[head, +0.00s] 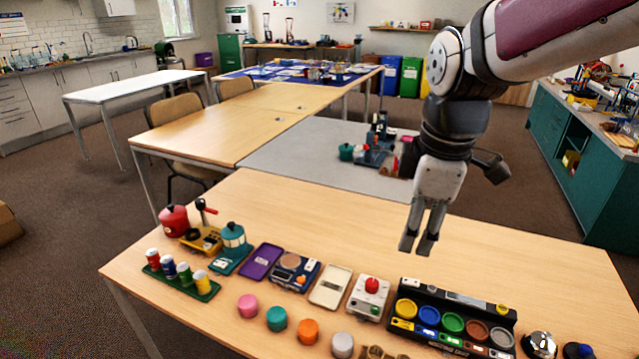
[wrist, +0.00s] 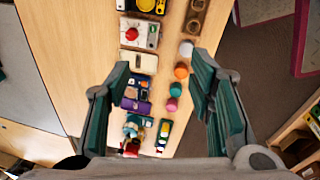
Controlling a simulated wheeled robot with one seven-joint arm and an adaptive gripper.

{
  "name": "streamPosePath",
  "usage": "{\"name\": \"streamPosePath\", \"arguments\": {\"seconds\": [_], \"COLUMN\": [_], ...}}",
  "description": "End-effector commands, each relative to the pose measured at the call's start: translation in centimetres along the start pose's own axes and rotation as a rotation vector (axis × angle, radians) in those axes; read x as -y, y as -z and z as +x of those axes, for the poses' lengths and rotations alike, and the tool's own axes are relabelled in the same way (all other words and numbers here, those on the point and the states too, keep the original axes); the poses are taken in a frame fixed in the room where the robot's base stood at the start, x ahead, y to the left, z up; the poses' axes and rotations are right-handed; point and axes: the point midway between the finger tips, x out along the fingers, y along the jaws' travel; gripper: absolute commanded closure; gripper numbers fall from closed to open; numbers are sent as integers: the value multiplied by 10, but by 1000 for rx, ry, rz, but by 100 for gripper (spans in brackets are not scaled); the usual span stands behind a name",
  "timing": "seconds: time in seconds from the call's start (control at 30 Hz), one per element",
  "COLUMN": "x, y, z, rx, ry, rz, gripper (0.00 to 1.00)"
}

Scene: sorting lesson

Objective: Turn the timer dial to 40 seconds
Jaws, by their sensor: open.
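A white box with a red round knob (head: 371,286) stands in the front row on the wooden table; it may be the timer, but no scale can be read on it. The same red knob shows in the wrist view (wrist: 131,34). My gripper (head: 416,247) points down with its fingers apart and empty, above the table and behind the row of things. In the wrist view my gripper (wrist: 158,66) shows green finger pads on both sides with nothing between them in its grasp.
A black tray of coloured discs (head: 400,337) stands right of the box, a cream tray (head: 331,287) and a blue scale (head: 308,276) left of it. Loose pink (head: 247,306), teal (head: 277,319) and orange (head: 308,331) pieces lie in front. The table behind the row is clear.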

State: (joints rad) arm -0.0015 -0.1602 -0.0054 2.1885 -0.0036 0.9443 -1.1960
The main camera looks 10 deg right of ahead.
Motion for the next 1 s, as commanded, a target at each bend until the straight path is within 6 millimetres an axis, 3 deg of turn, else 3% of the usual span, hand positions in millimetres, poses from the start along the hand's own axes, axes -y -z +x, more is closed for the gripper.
{"name": "streamPosePath", "arguments": {"seconds": [0.03,0.2,0.4,0.53,0.77,1.0], "x": [-17,-61,-95,-104,-104,-96], "y": [7,26,40,44,45,42], "z": [24,87,151,172,190,233], "rx": [8,10,-11,-23,-28,-28], "ry": [26,92,153,170,178,180], "rz": [-111,-507,-868,-991,-1033,-1031], "gripper": [52,52,52,52,52,52]}}
